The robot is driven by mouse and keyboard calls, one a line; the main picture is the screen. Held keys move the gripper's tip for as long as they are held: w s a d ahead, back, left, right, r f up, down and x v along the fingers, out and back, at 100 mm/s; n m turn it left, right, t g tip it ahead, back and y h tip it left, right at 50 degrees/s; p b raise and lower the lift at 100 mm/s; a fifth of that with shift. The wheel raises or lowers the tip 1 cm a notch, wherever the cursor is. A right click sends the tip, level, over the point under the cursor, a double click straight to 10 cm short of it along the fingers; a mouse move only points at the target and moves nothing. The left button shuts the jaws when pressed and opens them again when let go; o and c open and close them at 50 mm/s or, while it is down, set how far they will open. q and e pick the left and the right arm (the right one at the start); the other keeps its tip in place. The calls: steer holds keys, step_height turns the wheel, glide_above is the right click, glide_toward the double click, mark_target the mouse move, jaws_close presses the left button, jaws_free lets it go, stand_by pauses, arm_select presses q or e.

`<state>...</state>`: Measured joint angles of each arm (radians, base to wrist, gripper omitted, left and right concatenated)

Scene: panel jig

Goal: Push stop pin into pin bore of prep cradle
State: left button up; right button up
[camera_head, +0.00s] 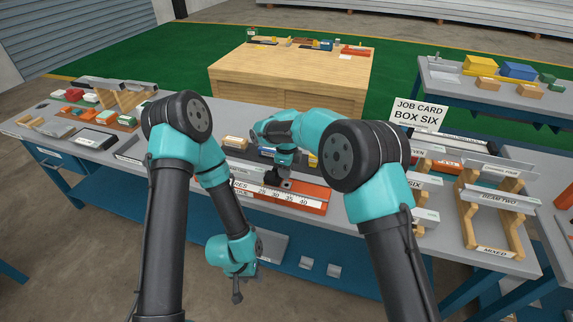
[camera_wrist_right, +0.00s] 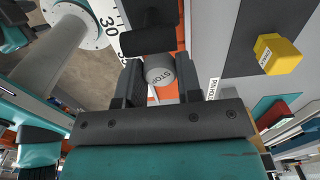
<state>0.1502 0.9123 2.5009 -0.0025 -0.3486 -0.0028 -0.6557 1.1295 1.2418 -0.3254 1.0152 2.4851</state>
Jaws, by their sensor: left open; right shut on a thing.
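In the head view my right gripper (camera_head: 272,176) is low over the bench, just behind a long orange fixture (camera_head: 318,208) with a white scale numbered 25 to 40. I cannot tell whether this is the prep cradle. The pin bore is not visible, and whether the pin touches anything is unclear. My left gripper (camera_head: 237,298) is open and empty, pointing down in front of the bench.
A dark part (camera_wrist_right: 150,40) lies just beyond the pin in the wrist view, and a yellow block (camera_wrist_right: 277,54) is to the right. Wooden racks with metal profiles (camera_head: 492,205) stand on the right.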

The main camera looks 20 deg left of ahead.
steer(key=shift+f, duration=0.55)
steer(key=shift+f, duration=1.95)
stand_by(1.2)
steer(key=o, duration=1.1)
steer(key=shift+c, duration=0.2)
steer(key=shift+o, duration=0.2)
step_height(320, 180, up, 17)
steer(key=shift+r, duration=0.2)
